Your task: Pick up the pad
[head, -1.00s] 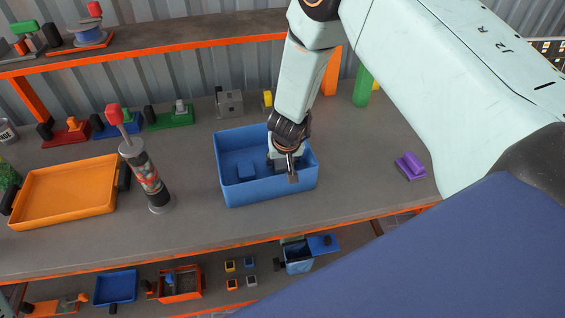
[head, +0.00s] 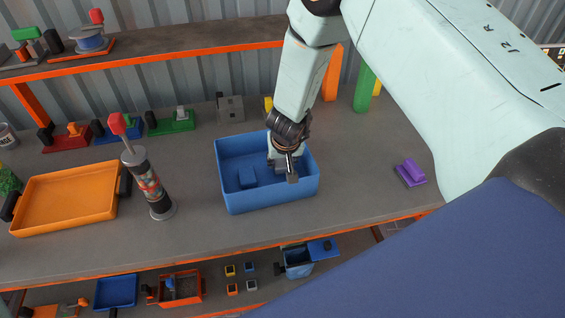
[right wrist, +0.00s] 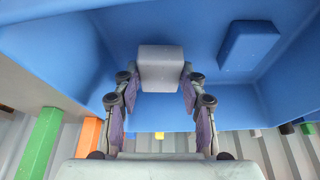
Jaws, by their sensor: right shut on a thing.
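My right gripper (head: 287,166) reaches down into the blue bin (head: 232,200) on the workbench. In the right wrist view the right gripper (right wrist: 160,88) has its two fingers closed on the sides of a small grey pad (right wrist: 161,66). The grey pad (head: 292,178) shows only in part in the head view, at the fingertips inside the bin. A blue block (head: 247,178) lies on the bin floor, left of the gripper and apart from it; it also shows in the right wrist view (right wrist: 250,45). My left gripper is not in view.
An orange tray (head: 65,195) and an upright cylinder with a red top (head: 150,185) stand left of the bin. A purple object (head: 411,172) lies to the right. An orange-edged shelf (head: 160,50) runs behind. The bench between bin and purple object is clear.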

